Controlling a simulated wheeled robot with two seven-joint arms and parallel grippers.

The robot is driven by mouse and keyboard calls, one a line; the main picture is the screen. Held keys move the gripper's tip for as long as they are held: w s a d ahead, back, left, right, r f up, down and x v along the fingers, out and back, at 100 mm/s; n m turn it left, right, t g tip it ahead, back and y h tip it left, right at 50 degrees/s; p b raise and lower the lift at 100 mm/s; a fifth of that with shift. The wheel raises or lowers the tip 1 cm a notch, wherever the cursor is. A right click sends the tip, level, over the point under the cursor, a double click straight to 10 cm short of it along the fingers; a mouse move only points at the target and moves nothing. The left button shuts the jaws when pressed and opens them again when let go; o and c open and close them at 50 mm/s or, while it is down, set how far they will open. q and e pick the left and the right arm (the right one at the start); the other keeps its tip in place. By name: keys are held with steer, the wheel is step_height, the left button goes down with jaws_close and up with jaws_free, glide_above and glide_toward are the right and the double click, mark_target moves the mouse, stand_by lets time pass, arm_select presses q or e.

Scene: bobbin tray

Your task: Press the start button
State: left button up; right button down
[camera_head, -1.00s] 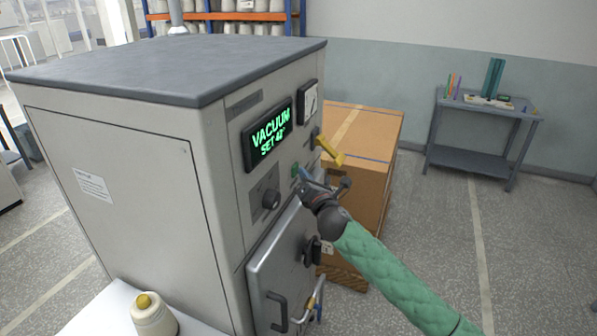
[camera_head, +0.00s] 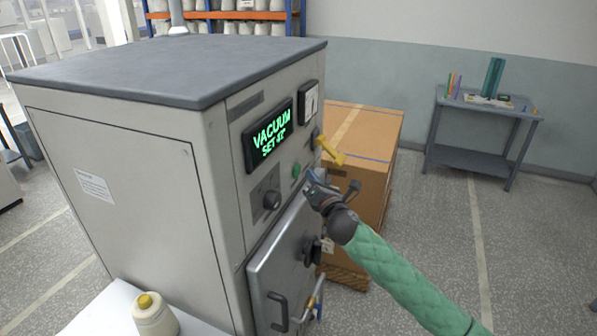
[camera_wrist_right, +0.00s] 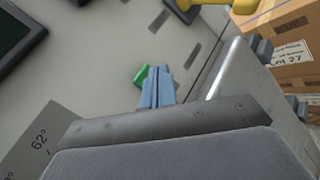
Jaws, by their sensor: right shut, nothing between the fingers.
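The green start button (camera_head: 296,170) is on the front panel of the grey machine (camera_head: 230,118), below the lit display (camera_head: 269,136) that reads "VACUUM SET 42°". It also shows in the right wrist view (camera_wrist_right: 141,75), partly hidden behind the fingertips. My right gripper (camera_head: 311,176) is shut and empty, just right of the button in the head view. Its blue fingers (camera_wrist_right: 157,86) show closed together in the wrist view, pointing at the panel beside the button. Whether the tips touch the panel I cannot tell. My left gripper is not in view.
A dark knob (camera_head: 271,200) sits left of the button and a yellow lever (camera_head: 330,151) sticks out above right. The metal door (camera_head: 281,262) with handles is below. A cardboard box (camera_head: 372,135) stands behind my right arm. Open floor lies to the right.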

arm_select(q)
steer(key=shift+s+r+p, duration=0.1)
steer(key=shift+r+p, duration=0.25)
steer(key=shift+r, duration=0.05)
arm_select(e)
steer(key=shift+s+d, duration=0.25)
steer(key=shift+d, duration=0.45)
steer(key=shift+s+d, duration=0.2)
steer(key=shift+d, duration=0.5)
steer(key=shift+s+d, duration=0.25)
steer(key=shift+d, duration=0.45)
